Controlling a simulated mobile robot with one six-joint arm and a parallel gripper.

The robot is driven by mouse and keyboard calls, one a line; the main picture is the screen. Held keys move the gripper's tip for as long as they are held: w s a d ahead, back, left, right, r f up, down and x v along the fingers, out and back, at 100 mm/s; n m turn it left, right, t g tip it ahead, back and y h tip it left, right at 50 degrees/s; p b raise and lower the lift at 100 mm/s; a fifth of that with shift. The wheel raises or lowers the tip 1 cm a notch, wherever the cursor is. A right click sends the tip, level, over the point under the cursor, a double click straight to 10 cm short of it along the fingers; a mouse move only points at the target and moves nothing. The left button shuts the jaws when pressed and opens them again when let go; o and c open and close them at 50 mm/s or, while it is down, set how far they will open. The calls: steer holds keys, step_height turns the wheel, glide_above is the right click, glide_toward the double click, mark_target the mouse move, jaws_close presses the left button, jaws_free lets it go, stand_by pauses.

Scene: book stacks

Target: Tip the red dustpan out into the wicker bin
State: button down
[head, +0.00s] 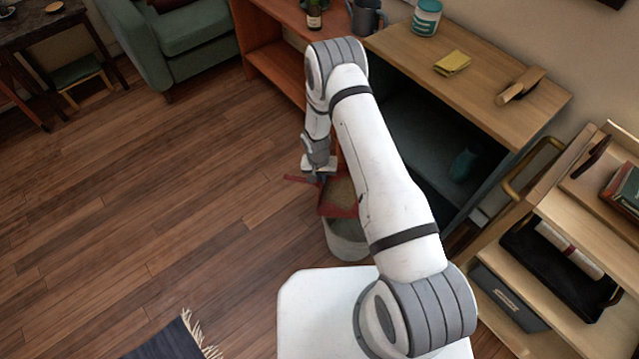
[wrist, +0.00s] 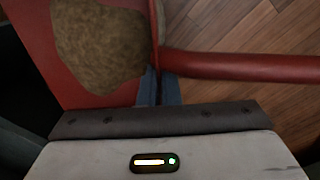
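The red dustpan (head: 338,211) hangs in my gripper (head: 319,180), above a pale round bin (head: 346,243). In the wrist view the dustpan (wrist: 92,93) carries a brown heap of dirt (wrist: 102,45), and its red handle (wrist: 245,66) runs to the right. My gripper's fingers (wrist: 159,88) are close together at the place where the handle meets the pan. The bin's weave cannot be made out. The dustpan covers part of its opening, and my arm hides some of the area to the right.
A wooden shelf unit (head: 483,73) stands just behind and right of the bin, with a yellow cloth and a wooden brush on top. A wooden cart (head: 575,232) stands at the right. The wooden floor (head: 170,190) at left is clear. A dark fringed rug (head: 165,343) lies in front.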

steer(key=shift+w+a+f+y+b, duration=0.15)
steer(key=shift+w+f+y+b, duration=0.15)
steer(key=shift+f+y+b, duration=0.55)
steer(key=d+r+y+b, duration=0.1)
steer(key=b, duration=1.1)
steer(key=shift+s+d+r+t+y, duration=0.1)
steer(key=shift+r+t+y, duration=0.1)
steer(key=shift+t+y, duration=0.1)
steer(key=y+b, duration=0.1)
steer(key=b, duration=0.5)
steer(key=shift+s+d+r, duration=0.1)
steer(key=shift+d+r, duration=0.2)
steer(key=shift+d, duration=0.05)
